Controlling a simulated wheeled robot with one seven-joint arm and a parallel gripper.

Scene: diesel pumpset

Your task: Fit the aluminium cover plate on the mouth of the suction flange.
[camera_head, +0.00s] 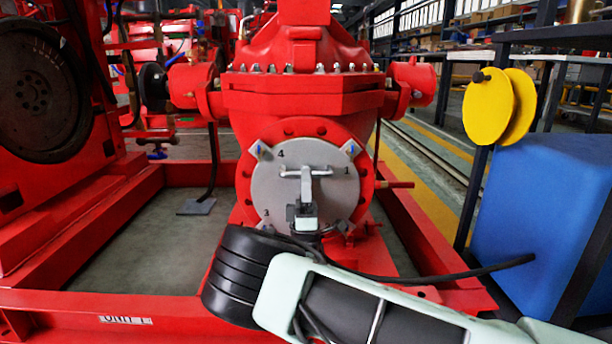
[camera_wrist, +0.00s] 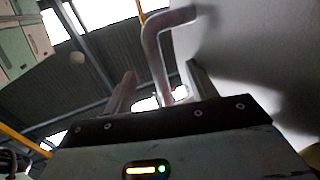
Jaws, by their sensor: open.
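The round grey aluminium cover plate (camera_head: 278,190) is upright over the mouth of the red suction flange (camera_head: 333,130). It looks centred; I cannot tell whether it touches the flange all round. Marks 1, 3 and 4 show near its rim, and the upper tabs carry blue marks. Its bar handle (camera_head: 306,172) stands out from the middle. My gripper (camera_head: 304,208) is open just below the handle's crossbar, hiding the plate's lower middle. In the wrist view, the bent handle (camera_wrist: 152,48) rises between the spread fingers (camera_wrist: 161,78), with the plate (camera_wrist: 250,55) on the right.
The red skid frame (camera_head: 100,308) runs along the front and both sides. A blue box (camera_head: 545,220) and a dark post with yellow discs (camera_head: 490,107) stand at the right. A black wheel (camera_head: 40,90) is at the left. The floor inside the frame is mostly clear.

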